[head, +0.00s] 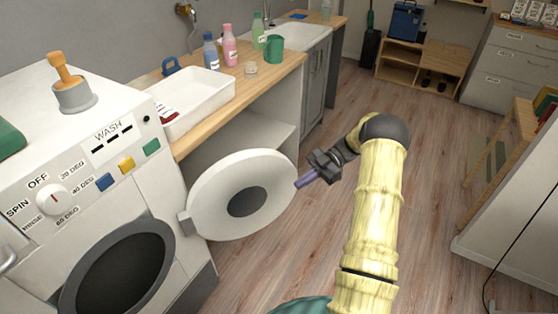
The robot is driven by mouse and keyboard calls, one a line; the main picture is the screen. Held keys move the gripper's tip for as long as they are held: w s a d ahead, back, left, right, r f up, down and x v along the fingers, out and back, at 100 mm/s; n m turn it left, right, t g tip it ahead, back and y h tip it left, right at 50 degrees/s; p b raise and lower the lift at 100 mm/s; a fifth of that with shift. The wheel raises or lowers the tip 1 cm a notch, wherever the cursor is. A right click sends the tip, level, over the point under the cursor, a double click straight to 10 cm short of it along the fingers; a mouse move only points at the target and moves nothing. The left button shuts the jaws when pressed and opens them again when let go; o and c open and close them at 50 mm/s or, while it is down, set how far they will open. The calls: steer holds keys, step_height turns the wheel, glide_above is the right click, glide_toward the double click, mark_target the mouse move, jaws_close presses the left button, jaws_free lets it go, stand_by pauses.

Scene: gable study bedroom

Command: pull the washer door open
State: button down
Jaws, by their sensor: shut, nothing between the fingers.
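The washer (75,188) stands at the left in the head view, with its dark round opening (118,272) uncovered. Its round white door (215,205), with a dark centre, is swung wide open. The door hangs from the hinge side at the right of the opening and stands out beside the machine. My gripper (303,182) is at the door's right edge, at the end of my yellow arm. It is shut and holds nothing. Its fingertips point left at the rim; I cannot tell whether they touch it.
A wooden counter (285,70) with a white tray (196,104), several bottles and a sink (300,35) runs behind the door. A grey-white unit (515,215) stands at the right. Wooden floor (440,150) is clear around my arm and towards the back.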

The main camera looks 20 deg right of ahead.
mark_target(259, 156)
steer(key=w+a+r+m+t+h+b, duration=0.1)
steer(key=w+a+r+m+t, duration=0.1)
steer(key=w+a+t, duration=0.1)
steer(key=w+a+r+m+t+h+b, duration=0.1)
steer(key=w+a+r+m+t+h, duration=0.1)
steer(key=w+t, duration=0.3)
steer(key=w+a+r+m+t+h+b, duration=0.1)
steer(key=w+a+r+m+t, duration=0.2)
steer(key=w+a+t, duration=0.1)
steer(key=shift+w+a+m+t+h+b, duration=0.3)
steer(key=shift+w+a+b, duration=0.1)
steer(key=shift+w+a, duration=0.15)
steer(key=shift+r+m+t+h, duration=0.3)
steer(key=shift+m+t+h, duration=0.2)
steer(key=shift+m+h, duration=0.35)
steer(key=s+f+m+g+h+b, duration=0.1)
steer(key=s+m, duration=0.3)
steer(key=s, duration=0.6)
steer(key=s+a+f+m+g+h+b, duration=0.1)
steer(key=s+f+m+g+h, duration=0.3)
steer(key=s, duration=0.7)
steer(key=s+f+m+g+h+b, duration=0.2)
steer(key=s+f+m+h+b, duration=0.1)
steer(key=s, duration=0.7)
steer(key=shift+s+a+m, duration=0.3)
steer(key=shift+a+m, duration=0.1)
steer(key=shift+m, duration=0.45)
